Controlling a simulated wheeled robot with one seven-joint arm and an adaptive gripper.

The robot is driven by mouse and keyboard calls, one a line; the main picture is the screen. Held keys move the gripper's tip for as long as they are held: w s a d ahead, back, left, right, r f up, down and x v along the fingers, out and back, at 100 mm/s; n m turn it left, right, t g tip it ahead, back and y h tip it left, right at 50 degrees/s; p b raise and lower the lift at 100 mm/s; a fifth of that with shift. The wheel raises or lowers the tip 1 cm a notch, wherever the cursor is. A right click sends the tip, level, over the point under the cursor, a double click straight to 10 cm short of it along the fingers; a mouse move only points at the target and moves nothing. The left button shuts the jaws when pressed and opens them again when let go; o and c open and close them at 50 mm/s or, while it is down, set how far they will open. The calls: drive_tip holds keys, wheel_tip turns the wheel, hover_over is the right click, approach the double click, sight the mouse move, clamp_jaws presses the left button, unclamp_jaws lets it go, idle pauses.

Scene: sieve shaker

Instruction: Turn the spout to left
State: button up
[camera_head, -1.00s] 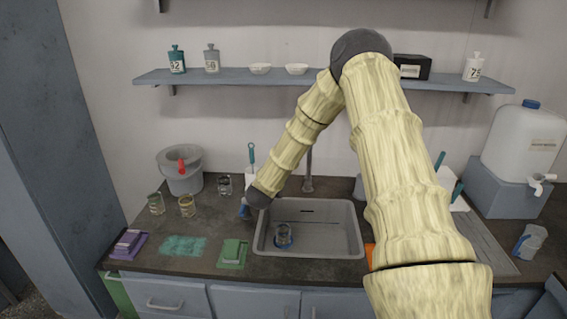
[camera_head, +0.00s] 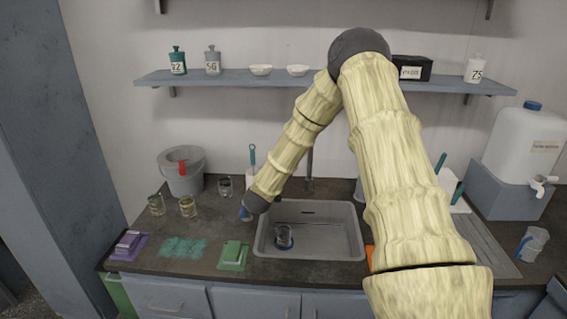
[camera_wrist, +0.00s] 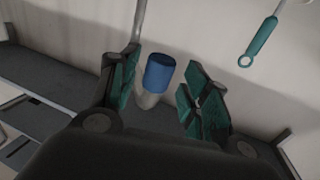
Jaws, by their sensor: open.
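The tap's upright grey pipe (camera_head: 309,168) rises behind the sink, partly hidden by my arm. A thin grey pipe also shows at the top of the wrist view (camera_wrist: 139,20). My gripper (camera_wrist: 158,95) is open, with teal-padded fingers to either side of a blue cylinder (camera_wrist: 159,72) on a pale stem. The fingers look apart from the blue cylinder. I cannot tell whether this cylinder is part of the spout.
Several glass jars and a grey bucket (camera_head: 184,172) stand to the left. A teal-handled brush (camera_head: 252,155) is behind my wrist; its handle shows at the wrist view's upper right (camera_wrist: 262,42).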

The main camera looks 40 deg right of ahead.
drive_tip(key=v, duration=1)
drive_tip(key=shift+a, duration=0.2)
drive_tip(key=shift+s, duration=0.1)
